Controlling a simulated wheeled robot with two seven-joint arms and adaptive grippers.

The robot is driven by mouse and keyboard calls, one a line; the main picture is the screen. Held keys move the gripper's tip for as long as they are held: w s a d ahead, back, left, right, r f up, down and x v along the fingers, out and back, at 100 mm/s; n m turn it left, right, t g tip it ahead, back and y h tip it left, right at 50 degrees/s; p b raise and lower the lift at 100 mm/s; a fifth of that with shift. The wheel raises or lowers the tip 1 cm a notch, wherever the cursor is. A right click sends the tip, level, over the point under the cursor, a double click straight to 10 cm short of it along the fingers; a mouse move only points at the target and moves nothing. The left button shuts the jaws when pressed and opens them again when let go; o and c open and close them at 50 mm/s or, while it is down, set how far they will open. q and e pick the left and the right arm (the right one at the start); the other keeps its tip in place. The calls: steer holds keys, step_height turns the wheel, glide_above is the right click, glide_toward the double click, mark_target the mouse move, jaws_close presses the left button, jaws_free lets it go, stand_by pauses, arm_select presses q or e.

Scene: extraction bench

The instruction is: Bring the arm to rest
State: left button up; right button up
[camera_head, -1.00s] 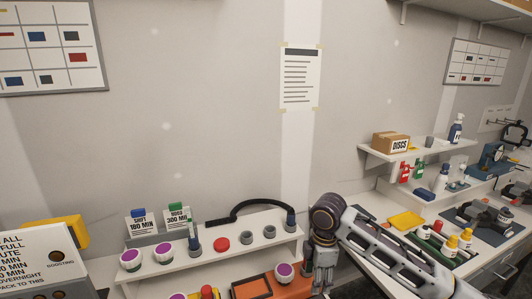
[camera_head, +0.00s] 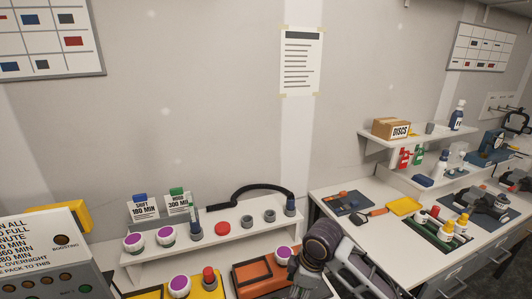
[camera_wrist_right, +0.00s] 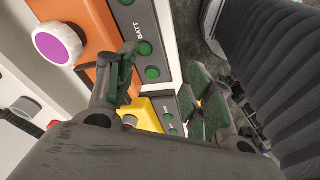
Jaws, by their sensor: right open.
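My right arm (camera_head: 322,245) shows at the bottom of the head view, right of the centre, beside the near bench (camera_head: 150,265). Its gripper is below the head view's edge. In the right wrist view my right gripper (camera_wrist_right: 162,88) is open, with its two dark fingers apart and nothing between them. Behind the fingers are an orange unit (camera_wrist_right: 75,15), a grey panel with green buttons (camera_wrist_right: 137,20) and a yellow unit (camera_wrist_right: 142,110). They appear apart from the fingers, though the distance is hard to tell. My left gripper is not in view.
The right-hand bench (camera_head: 340,225) carries a yellow tray (camera_head: 404,206) and bottles (camera_head: 446,229). A gap separates the benches.

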steer(key=s+d+f+m+t+h, duration=0.1)
steer(key=s+d+f+m, duration=0.3)
steer(key=s+d+m, duration=0.35)
steer(key=s+d+f+m+t+h, duration=0.1)
steer(key=s+d+f+m, duration=0.4)
steer(key=s+d+m, duration=0.25)
step_height(320, 180, down, 34)
steer(key=s+a+n+b, duration=0.1)
steer(key=s+b, duration=0.1)
steer(key=s, duration=0.1)
steer(key=s+d+f+g+b, duration=0.1)
steer(key=s+d+f, duration=0.1)
steer(key=s+f, duration=0.9)
steer(key=s+d+f+g+b, duration=0.1)
steer(key=s+d+f, duration=0.1)
steer(key=s+f, duration=0.9)
steer(key=shift+f, duration=0.35)
steer(key=shift+s, duration=0.1)
stand_by(0.6)
